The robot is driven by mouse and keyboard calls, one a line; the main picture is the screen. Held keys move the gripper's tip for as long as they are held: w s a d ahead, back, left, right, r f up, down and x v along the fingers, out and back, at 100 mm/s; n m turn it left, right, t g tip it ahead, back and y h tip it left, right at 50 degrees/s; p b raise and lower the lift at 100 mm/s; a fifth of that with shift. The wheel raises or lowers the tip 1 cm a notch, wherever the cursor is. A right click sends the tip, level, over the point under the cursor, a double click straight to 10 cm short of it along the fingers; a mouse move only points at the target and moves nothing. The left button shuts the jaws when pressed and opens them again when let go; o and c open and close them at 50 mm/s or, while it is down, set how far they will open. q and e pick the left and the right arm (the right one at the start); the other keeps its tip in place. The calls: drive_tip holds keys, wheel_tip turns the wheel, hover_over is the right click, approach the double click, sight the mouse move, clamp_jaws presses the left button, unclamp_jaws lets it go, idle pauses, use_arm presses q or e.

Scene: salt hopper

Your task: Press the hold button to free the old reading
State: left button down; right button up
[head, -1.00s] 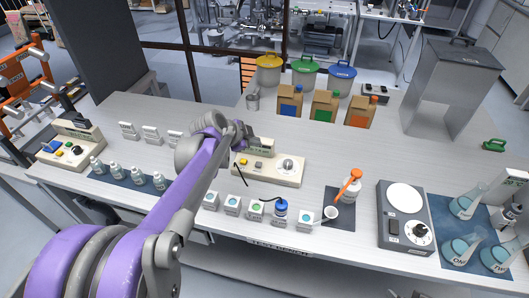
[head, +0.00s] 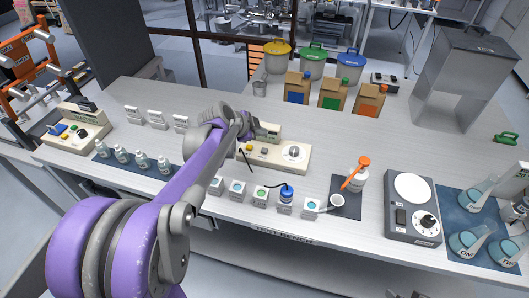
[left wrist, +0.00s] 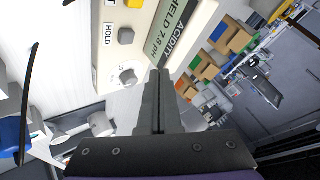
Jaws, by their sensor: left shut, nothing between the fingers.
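The acidity meter (head: 278,158) is a cream box on the bench with a dial at its right. Its display, in the left wrist view (left wrist: 172,30), reads "ACIDITY HELD 7.8 pH". The hold button (left wrist: 126,36) is grey and round, beside the label HOLD. A yellow button (left wrist: 134,4) is beyond it. My left gripper (left wrist: 159,74) is shut and empty, its tips over the meter's display side, apart from the hold button in the picture. In the head view my arm covers the meter's left part, and the fingertips are hard to make out. My right gripper is not in view.
A row of small jars (head: 260,193) stands in front of the meter, with a black probe cable near the blue-capped jar (head: 286,193). A balance-like device (head: 411,212) and flasks (head: 465,243) are at right. Cartons (head: 334,93) stand behind. Another cream box (head: 74,130) is far left.

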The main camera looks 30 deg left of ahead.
use_arm(q)
drive_tip(key=b, duration=0.2)
hover_over(261, 151)
wheel_tip(261, 151, down, 4)
drive_tip(key=shift+s+f, duration=0.1)
drive_tip(key=shift+f, duration=0.5)
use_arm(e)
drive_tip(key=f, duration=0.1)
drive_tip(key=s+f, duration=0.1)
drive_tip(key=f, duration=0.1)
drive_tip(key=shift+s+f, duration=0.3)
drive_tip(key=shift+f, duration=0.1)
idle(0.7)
use_arm(q)
drive_tip(key=shift+f, duration=0.4)
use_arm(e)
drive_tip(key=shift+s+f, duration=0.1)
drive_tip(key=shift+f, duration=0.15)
